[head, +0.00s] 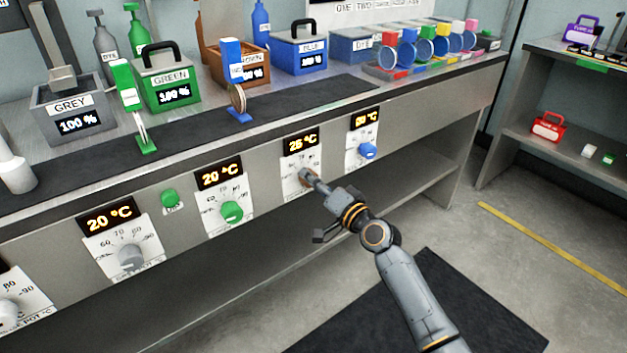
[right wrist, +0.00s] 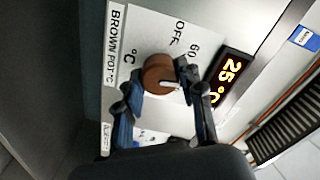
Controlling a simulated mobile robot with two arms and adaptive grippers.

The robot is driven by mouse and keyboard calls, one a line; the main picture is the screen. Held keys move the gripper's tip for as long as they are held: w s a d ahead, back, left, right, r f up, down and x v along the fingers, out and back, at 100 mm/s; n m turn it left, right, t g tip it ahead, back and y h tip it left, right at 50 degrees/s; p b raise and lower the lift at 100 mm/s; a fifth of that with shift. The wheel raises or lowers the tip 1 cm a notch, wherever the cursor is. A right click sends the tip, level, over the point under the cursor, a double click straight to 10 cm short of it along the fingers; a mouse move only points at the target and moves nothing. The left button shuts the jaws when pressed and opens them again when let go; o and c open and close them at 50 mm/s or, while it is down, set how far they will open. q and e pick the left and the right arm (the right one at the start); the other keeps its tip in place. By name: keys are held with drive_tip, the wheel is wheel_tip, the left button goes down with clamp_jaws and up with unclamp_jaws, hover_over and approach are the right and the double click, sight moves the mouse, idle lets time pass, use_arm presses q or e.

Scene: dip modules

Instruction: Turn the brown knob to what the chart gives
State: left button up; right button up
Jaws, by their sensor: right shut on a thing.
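The brown knob (right wrist: 158,74) sits on a white dial plate labelled BROWN POT °C (right wrist: 118,48), with OFF and 60 marks readable. My right gripper (right wrist: 166,88) is shut on the knob, one finger on each side. In the head view the right gripper (head: 314,183) reaches the knob's plate from the front and hides most of the knob. The display (right wrist: 229,80) above the plate reads 25 °C. A white sign with printed words (head: 380,5) shows at the top of the head view, mostly cut off. My left gripper is not in view.
Beside it are a green knob (head: 232,212), a grey knob (head: 131,257) and a blue knob (head: 367,151). A green button (head: 170,197) is also on the front panel. Several labelled pots, such as the green one (head: 168,78), stand on the bench above. Open floor lies to the right.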

drive_tip(key=shift+m, duration=0.6)
drive_tip(key=o, duration=1.2)
drive_tip(key=v, duration=1.2)
